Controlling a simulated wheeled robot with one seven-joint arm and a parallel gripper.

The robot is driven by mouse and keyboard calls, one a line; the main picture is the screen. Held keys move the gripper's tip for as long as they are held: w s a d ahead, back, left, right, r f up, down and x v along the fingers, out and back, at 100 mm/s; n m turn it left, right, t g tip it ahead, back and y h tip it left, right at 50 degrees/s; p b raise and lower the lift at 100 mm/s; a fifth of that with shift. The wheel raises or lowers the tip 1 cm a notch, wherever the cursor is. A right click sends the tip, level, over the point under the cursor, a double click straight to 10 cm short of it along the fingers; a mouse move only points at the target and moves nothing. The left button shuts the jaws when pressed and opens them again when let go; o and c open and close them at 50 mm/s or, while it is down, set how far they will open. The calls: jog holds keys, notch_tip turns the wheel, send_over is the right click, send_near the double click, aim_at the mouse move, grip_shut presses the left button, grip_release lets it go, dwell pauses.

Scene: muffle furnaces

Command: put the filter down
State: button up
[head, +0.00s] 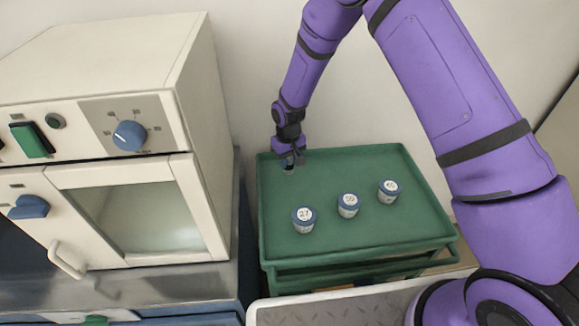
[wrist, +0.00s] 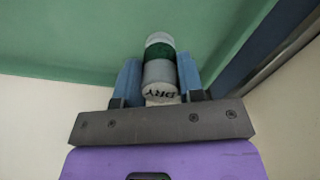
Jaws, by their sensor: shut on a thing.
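My gripper (head: 289,157) is at the back left corner of the green tray cart (head: 370,235). In the wrist view its two blue fingers (wrist: 160,84) are shut on the filter (wrist: 159,60). The filter is a small grey cylinder with a dark green band and a pale end marked "DRY". In the head view only the lower part of the filter (head: 288,169) shows below the fingers, close to the tray surface. I cannot tell whether it touches the tray.
A cream furnace (head: 110,140) with a closed glass door stands left of the cart. The tray has a raised rim; its front left and right are clear.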

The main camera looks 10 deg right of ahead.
aim_at(289, 166)
jog(key=shift+w+d+f, duration=0.1)
jog(key=shift+f, duration=0.8)
jog(key=shift+w+d+f, duration=0.1)
jog(key=shift+f, duration=0.8)
jog(key=shift+f, duration=0.15)
jog(key=o, duration=0.9)
notch_tip(289, 166, up, 12)
jog(key=shift+r, duration=0.2)
